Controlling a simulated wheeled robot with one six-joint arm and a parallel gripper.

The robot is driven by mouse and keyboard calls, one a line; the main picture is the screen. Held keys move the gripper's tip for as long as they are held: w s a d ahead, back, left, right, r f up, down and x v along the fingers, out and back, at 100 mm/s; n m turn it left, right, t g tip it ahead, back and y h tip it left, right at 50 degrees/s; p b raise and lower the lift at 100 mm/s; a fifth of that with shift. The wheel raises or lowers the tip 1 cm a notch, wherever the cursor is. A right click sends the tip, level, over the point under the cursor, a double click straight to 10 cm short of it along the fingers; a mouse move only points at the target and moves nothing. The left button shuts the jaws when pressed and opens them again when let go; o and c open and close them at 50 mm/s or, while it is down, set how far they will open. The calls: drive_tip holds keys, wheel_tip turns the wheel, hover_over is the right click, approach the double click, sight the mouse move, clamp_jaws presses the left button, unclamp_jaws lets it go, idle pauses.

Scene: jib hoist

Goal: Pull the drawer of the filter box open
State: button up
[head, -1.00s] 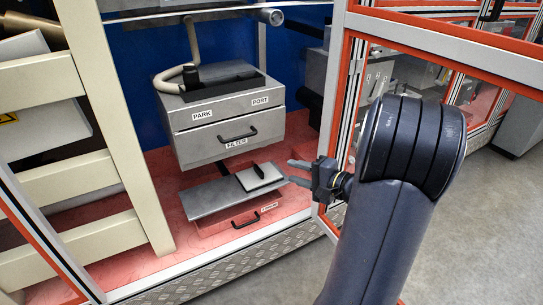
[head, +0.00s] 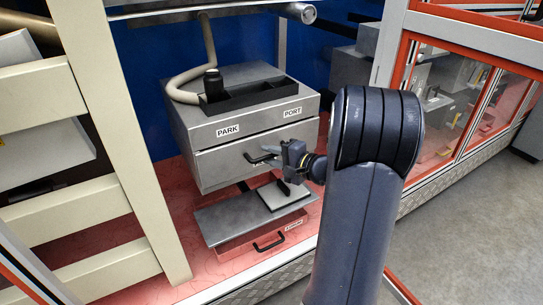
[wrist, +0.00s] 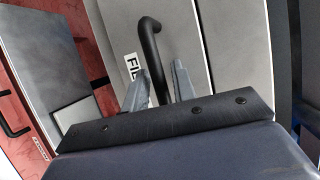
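The filter box (head: 205,132) is a grey cabinet with PARK and PORT labels on its upper part. Its drawer (head: 218,167) has a grey front with a black bar handle, and looks closed. In the wrist view the black handle (wrist: 149,45) runs down between the two fingers, beside a partly hidden FILTER label (wrist: 132,66). My gripper (wrist: 158,88) is open, with a finger on each side of the handle's lower part. In the head view my gripper (head: 277,165) is at the drawer front and hides part of the handle and label.
A red lower drawer (head: 238,245) with a black handle sits under that. Cream rails (head: 95,215) stand at left, and a framed glass panel (head: 450,100) at right.

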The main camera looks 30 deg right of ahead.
clamp_jaws()
drive_tip(key=shift+s, duration=0.1)
